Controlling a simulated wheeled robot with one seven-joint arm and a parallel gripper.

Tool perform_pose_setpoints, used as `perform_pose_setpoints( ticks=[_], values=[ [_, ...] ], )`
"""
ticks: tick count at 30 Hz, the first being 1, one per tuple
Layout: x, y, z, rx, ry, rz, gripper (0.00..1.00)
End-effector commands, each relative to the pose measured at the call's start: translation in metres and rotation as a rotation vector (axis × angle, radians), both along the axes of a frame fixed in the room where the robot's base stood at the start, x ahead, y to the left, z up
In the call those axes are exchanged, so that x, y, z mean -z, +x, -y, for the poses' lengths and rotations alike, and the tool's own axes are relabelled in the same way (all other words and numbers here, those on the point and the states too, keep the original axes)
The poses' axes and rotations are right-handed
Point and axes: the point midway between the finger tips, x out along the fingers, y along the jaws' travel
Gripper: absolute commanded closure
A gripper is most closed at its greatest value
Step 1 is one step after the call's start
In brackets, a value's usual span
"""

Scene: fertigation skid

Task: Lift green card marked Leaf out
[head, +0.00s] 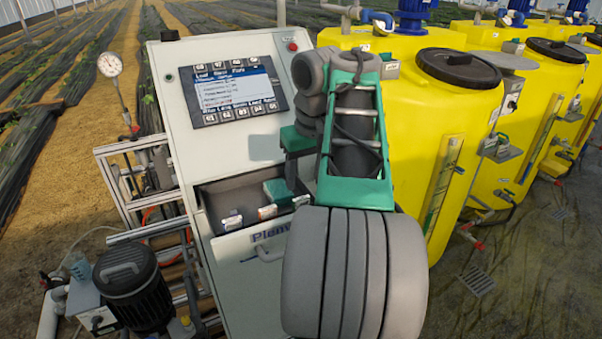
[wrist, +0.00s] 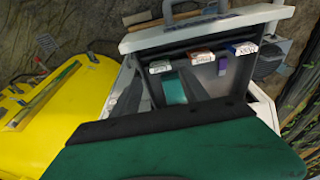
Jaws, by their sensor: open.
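My gripper (head: 279,166) is open and empty in front of the cabinet, just above the pocket's right part.
A red-tabbed card (head: 267,211) and a blue-tabbed card (head: 232,222) stand left of the green one in the head view. The cabinet (head: 180,100) carries a screen (head: 233,90) above the pocket. Yellow tanks (head: 425,120) stand close on the right, a black motor (head: 133,285) at lower left.

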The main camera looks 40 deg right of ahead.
Motion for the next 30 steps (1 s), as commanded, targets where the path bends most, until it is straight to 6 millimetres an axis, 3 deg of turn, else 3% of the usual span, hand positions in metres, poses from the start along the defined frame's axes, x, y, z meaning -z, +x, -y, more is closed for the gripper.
perform_pose_setpoints(
  ticks=[1,13,25,30],
  values=[
    [0.014,0.001,0.001,0.001,0.000,-0.001,0.47],
    [0.066,0.012,0.002,-0.003,0.000,0.000,0.47],
    [0.071,0.015,0.002,-0.004,0.000,0.000,0.47],
    [0.072,0.015,0.002,-0.004,0.000,0.000,0.61]
  ],
)
